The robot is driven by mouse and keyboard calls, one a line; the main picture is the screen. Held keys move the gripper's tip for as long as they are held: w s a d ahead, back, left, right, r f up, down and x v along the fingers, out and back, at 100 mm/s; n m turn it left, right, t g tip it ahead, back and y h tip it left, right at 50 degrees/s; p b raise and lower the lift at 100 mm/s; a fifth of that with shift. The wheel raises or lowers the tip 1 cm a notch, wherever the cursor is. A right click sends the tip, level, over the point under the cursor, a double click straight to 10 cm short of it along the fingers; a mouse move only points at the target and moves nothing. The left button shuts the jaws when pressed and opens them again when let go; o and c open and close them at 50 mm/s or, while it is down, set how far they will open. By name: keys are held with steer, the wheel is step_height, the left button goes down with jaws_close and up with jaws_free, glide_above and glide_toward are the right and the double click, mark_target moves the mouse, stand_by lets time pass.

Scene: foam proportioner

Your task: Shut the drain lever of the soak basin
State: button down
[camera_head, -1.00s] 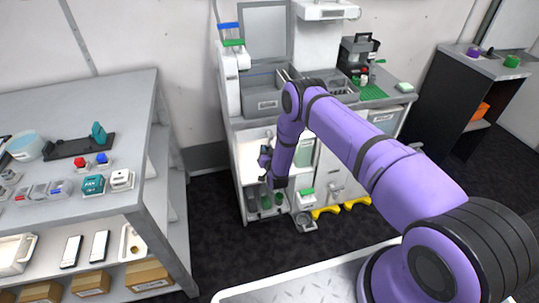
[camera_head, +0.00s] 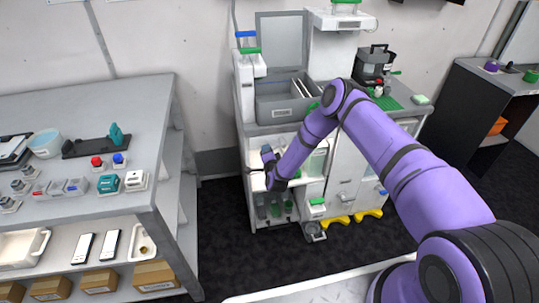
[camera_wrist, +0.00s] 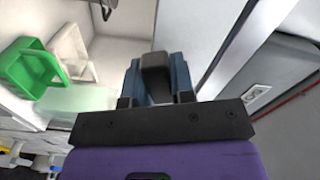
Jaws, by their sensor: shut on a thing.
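The soak basin (camera_head: 285,113) appears to be the grey labelled box on the counter's left, with its lid raised. My gripper (camera_head: 267,157) is below the counter, in front of the cabinet's left open bay. In the wrist view my gripper (camera_wrist: 156,70) is shut on a dark grey block-like piece (camera_wrist: 155,75) between its bluish fingers. This may be the drain lever's handle, but its link to the basin is hidden. A grey labelled face (camera_wrist: 262,88), likely the basin's, shows to the right. The lever cannot be made out in the head view.
Green and white containers (camera_wrist: 35,65) stand in the bay left of my gripper. Bottles (camera_head: 275,207) stand on the lower shelf. A workbench (camera_head: 150,195) with several small items is at left. Dark floor lies between bench and cabinet.

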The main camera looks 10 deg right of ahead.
steer(key=shift+a+r+m, duration=0.1)
steer(key=shift+r+m, duration=0.5)
steer(key=shift+m, duration=0.4)
steer(key=shift+a+r+m, duration=0.1)
steer(key=shift+r+m, duration=0.5)
steer(key=shift+m, duration=0.4)
steer(key=c, duration=1)
jaws_free()
steer(key=shift+o, duration=0.2)
steer(key=shift+r, duration=0.1)
steer(key=shift+s, duration=0.1)
steer(key=s, duration=1)
steer(key=shift+s, duration=0.35)
